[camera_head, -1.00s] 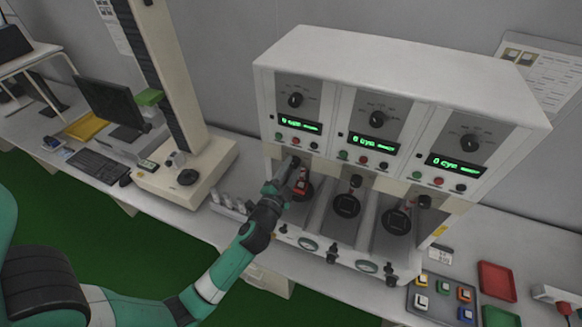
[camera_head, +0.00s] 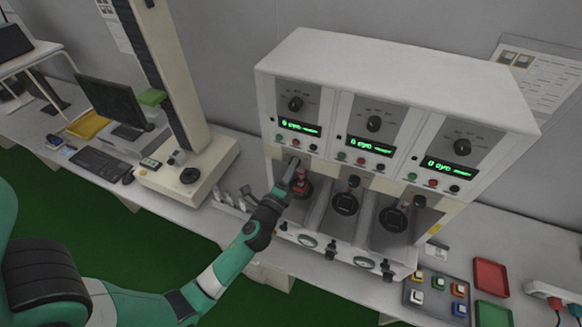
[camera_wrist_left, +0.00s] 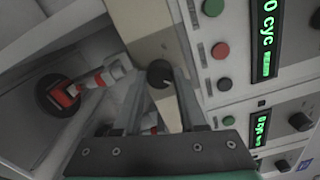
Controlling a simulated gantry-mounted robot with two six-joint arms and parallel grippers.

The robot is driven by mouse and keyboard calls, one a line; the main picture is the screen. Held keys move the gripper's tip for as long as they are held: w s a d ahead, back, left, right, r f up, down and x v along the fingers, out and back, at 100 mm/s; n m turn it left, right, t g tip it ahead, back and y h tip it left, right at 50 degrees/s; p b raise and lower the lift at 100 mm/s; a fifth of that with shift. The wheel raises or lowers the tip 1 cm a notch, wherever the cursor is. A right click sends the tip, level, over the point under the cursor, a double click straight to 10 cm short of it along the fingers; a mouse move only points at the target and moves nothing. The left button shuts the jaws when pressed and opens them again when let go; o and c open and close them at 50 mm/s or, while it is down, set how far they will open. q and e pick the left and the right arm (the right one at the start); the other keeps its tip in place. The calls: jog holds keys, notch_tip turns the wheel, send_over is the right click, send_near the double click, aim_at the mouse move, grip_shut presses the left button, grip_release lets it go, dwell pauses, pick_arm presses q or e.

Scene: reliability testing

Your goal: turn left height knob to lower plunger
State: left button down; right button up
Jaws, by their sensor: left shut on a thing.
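The three-bay white test machine (camera_head: 400,85) stands right of centre in the head view. My left gripper (camera_head: 294,168) reaches into its left bay from the front. In the left wrist view, the left height knob (camera_wrist_left: 160,73) is a round black knob between the tips of my left gripper (camera_wrist_left: 160,84), which is shut on it. The left plunger with its red and white parts (camera_wrist_left: 98,79) shows beside the fingers, above a dark round pad (camera_wrist_left: 58,95). In the head view a red part (camera_head: 302,187) shows there, partly hidden by the gripper. My right gripper is not in view.
The middle height knob (camera_head: 353,181) and right height knob (camera_head: 420,202) stand above their bays. Green displays, buttons and dials line the front panel. A button tray (camera_head: 432,306) and red tray (camera_head: 491,275) lie at right. A tall column instrument (camera_head: 178,80) stands left.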

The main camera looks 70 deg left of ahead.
pick_arm(q)
jog(key=shift+m+p, duration=0.3)
jog(key=shift+m, duration=1.1)
jog(key=shift+c, duration=2.4)
grip_release()
jog(key=b+v, duration=0.1)
jog(key=v, duration=1)
jog(key=shift+s+d+b, duration=0.15)
jog(key=shift+d+b, duration=0.1)
jog(key=shift+b, duration=0.1)
